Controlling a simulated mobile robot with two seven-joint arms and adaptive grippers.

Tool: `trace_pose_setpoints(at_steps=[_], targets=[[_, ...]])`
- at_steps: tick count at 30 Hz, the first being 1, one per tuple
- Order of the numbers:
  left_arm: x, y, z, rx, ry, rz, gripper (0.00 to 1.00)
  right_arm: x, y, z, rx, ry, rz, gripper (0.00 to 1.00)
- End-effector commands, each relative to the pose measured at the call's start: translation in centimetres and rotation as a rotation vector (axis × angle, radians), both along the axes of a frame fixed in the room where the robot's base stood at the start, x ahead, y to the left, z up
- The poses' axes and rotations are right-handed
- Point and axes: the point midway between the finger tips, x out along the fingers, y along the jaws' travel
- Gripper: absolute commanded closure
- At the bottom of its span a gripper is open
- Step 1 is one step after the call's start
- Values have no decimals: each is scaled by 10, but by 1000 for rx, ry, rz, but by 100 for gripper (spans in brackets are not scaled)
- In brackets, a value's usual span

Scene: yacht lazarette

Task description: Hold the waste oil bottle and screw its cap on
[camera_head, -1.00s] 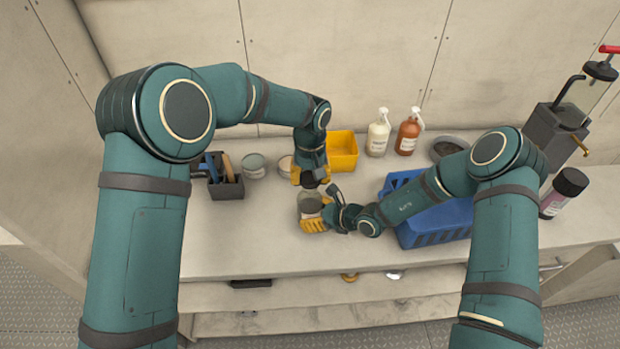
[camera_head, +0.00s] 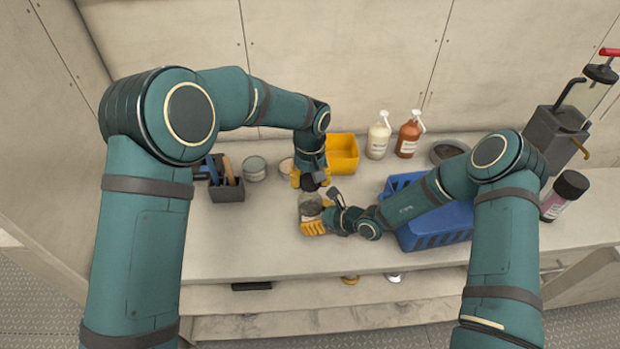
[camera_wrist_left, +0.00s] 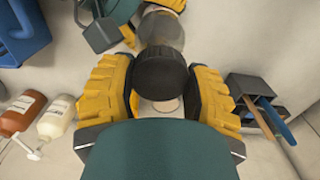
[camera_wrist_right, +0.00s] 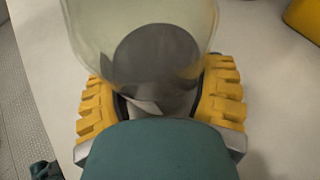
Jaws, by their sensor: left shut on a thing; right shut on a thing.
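The waste oil bottle (camera_head: 310,206) is a clear jar with dark contents, standing on the bench. It also shows in the right wrist view (camera_wrist_right: 150,30). My right gripper (camera_head: 313,226) is shut around its lower body; it also shows in the right wrist view (camera_wrist_right: 160,100). The black ribbed cap (camera_wrist_left: 160,72) sits between the fingers of my left gripper (camera_wrist_left: 163,95), which is shut on it directly above the bottle. In the head view, my left gripper (camera_head: 310,180) hides most of the cap. Whether the threads are engaged cannot be told.
A yellow bin (camera_head: 342,152), two pump bottles (camera_head: 378,140) and (camera_head: 409,138), and tins (camera_head: 255,168) stand behind. A dark tool caddy (camera_head: 228,190) is at left. A blue crate (camera_head: 436,238) lies under my right arm. The bench front (camera_head: 240,255) is clear.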

Motion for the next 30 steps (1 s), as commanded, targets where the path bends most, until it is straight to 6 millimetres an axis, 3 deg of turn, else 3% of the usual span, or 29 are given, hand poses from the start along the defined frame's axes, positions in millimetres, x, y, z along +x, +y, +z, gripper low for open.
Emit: trace_pose_setpoints(at_steps=[8, 30], targets=[[0, 0, -9, 0, 0, -1, 61, 0, 0, 0, 0, 0, 0, 57], [0, 0, -12, 0, 0, 0, 61, 0, 0, 0, 0, 0, 0, 57]])
